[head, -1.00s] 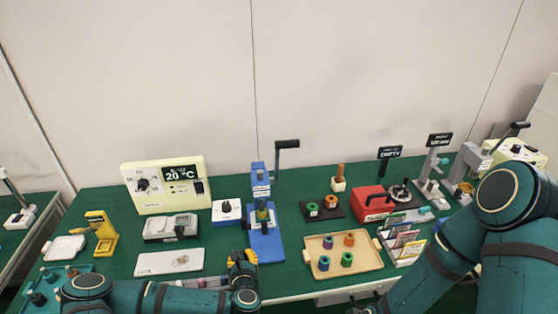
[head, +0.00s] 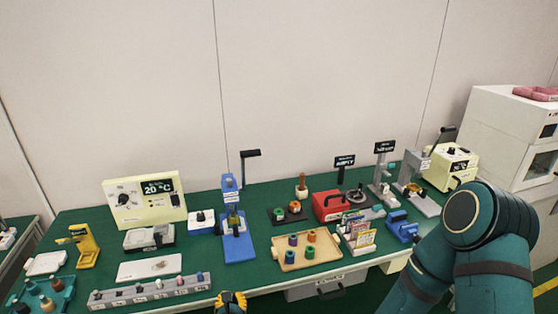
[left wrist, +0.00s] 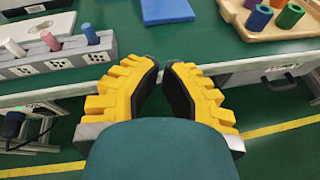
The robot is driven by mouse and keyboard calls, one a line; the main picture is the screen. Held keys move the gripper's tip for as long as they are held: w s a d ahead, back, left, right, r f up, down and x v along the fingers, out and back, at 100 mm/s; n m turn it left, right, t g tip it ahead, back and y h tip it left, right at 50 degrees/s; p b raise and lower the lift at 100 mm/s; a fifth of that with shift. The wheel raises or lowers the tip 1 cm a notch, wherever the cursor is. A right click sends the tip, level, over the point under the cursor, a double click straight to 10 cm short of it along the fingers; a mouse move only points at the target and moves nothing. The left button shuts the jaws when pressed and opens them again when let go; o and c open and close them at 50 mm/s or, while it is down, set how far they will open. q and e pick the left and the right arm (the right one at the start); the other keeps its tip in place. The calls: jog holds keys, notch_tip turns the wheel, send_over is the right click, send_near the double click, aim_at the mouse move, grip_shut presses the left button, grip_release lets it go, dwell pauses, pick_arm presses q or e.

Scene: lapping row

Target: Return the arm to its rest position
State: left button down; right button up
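My left gripper (head: 231,297) shows at the bottom edge of the head view, in front of the bench's front edge. In the left wrist view its two yellow, dark-padded fingers (left wrist: 161,66) point toward the bench, with a gap between them and nothing held. The teal housing in front hides the finger bases. My right arm (head: 478,245) is folded large at the right of the head view; its gripper is out of view.
The green bench (head: 215,278) carries a grey block with pegs (head: 150,291), a blue press (head: 238,245), a wooden tray (head: 288,262) and a red machine (head: 328,207). A drawer (head: 315,290) hangs under the front edge. Green floor lies in front.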

pick_arm(q)
jog(key=s+d+f+m+g+h, duration=0.4)
jog(key=s+d+m+g+h, duration=0.35)
jog(key=m, duration=1.15)
jog(key=s+a+m+g+y, duration=0.2)
jog(key=s+a+m+g, duration=0.2)
jog(key=s+m, duration=0.6)
jog(key=m+g, duration=0.1)
jog(key=m, duration=0.3)
jog(key=shift+s+a+r, duration=0.15)
jog(key=shift+s+r, duration=0.05)
